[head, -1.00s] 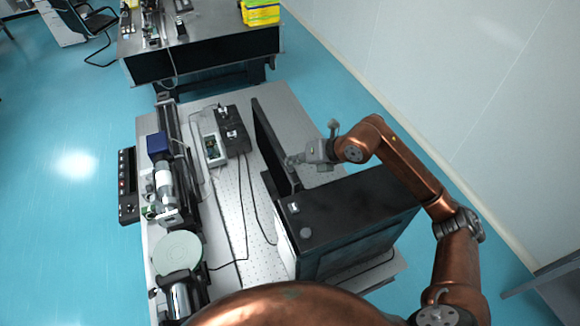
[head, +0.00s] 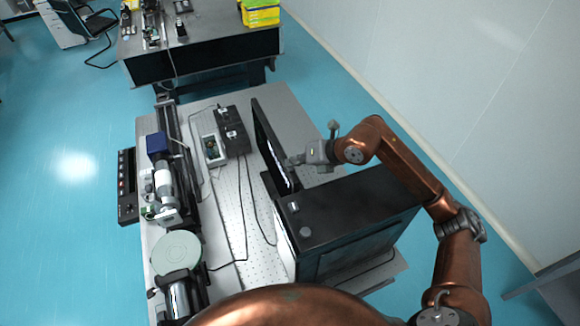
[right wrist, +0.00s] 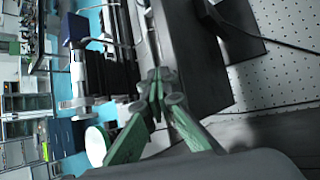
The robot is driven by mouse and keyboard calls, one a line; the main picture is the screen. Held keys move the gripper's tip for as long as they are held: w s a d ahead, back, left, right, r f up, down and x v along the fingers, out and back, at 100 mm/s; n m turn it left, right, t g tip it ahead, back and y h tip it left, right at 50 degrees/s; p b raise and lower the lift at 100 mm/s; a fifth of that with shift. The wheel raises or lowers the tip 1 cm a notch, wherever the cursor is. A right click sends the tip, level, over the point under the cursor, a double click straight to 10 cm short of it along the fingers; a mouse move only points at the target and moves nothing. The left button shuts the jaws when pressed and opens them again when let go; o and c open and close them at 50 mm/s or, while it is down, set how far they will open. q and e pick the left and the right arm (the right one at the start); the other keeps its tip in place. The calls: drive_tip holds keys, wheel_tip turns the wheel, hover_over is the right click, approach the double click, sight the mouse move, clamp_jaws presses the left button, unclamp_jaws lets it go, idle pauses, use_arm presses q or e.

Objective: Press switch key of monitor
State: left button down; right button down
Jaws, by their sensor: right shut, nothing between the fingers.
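The monitor (head: 262,127) is a thin black panel standing upright on the optical table (head: 308,124), seen almost edge-on from above in the head view. A pale strip shows along its screen side. My right gripper (head: 291,162) is shut and empty, with its tips at the monitor's back edge near the right end. In the right wrist view the shut fingertips (right wrist: 160,78) lie at the edge of the dark monitor (right wrist: 188,50). Whether they touch it I cannot tell. The switch key itself cannot be made out. My left gripper is not in view.
A black computer case (head: 345,215) stands close below my right gripper. An optical rail (head: 180,135), a black box (head: 232,130) and cables lie left of the monitor. A second table (head: 200,45) stands behind, and a pale wall (head: 460,90) is at right.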

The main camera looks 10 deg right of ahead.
drive_tip(key=shift+r, duration=0.25)
drive_tip(key=shift+r+p, duration=1.4)
drive_tip(key=shift+r, duration=1.65)
